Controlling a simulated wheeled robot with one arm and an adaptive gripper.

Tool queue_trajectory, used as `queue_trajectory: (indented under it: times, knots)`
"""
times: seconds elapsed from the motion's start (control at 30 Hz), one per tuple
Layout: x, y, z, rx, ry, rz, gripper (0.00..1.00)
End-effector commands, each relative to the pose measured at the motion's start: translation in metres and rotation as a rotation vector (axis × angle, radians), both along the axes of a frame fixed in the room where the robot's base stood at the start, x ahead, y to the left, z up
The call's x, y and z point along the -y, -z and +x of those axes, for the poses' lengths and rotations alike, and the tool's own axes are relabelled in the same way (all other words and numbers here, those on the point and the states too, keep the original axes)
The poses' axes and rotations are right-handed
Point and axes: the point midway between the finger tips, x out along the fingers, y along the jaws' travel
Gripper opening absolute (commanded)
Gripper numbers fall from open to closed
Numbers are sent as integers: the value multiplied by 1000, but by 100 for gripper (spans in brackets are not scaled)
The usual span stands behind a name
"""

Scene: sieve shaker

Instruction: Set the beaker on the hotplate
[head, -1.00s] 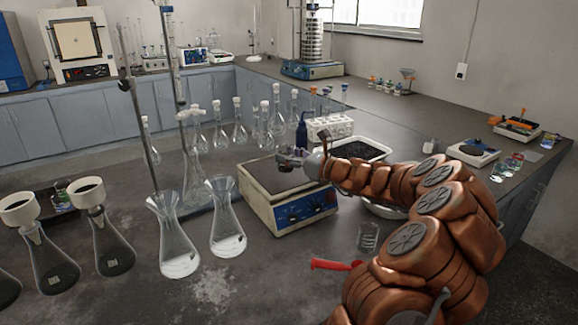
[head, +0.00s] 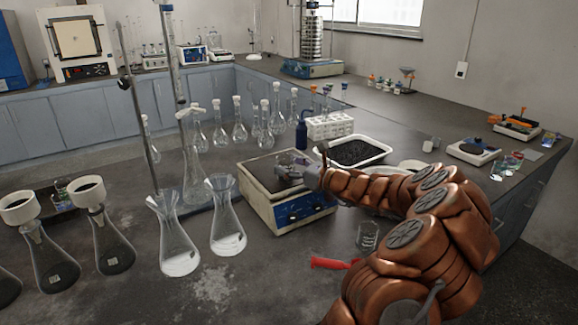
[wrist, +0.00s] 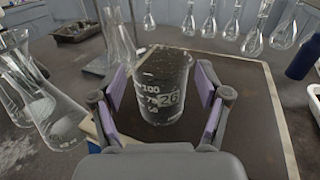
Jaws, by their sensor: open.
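The beaker (wrist: 160,85) is clear glass with white volume marks. In the wrist view it stands upright between the two purple-padded fingers of my gripper (wrist: 162,92), over the dark top of the hotplate (wrist: 255,120). The fingers are apart on either side of it; whether a pad still touches the glass is hard to tell. In the head view my gripper (head: 291,173) is low over the top of the hotplate (head: 290,215), a cream box with a blue front panel. The beaker is hard to make out there, partly hidden by the gripper.
Two clear flasks (head: 227,225) stand close left of the hotplate. A small glass beaker (head: 368,236) and a red object (head: 335,263) lie in front of it to the right. Behind are a blue bottle (head: 301,132), a white rack (head: 330,126) and a tray of dark grains (head: 354,152).

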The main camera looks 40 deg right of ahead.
Motion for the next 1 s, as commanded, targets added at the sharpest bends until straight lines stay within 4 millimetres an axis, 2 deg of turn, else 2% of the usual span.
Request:
queue_trajectory:
  times: [0.27, 0.37, 1.0]
  knots:
    - [0, -2, 0, 0, 0, -1, 75]
    - [2, -3, -6, 1, 1, 0, 75]
    - [33, -2, -94, 0, 3, 0, 75]
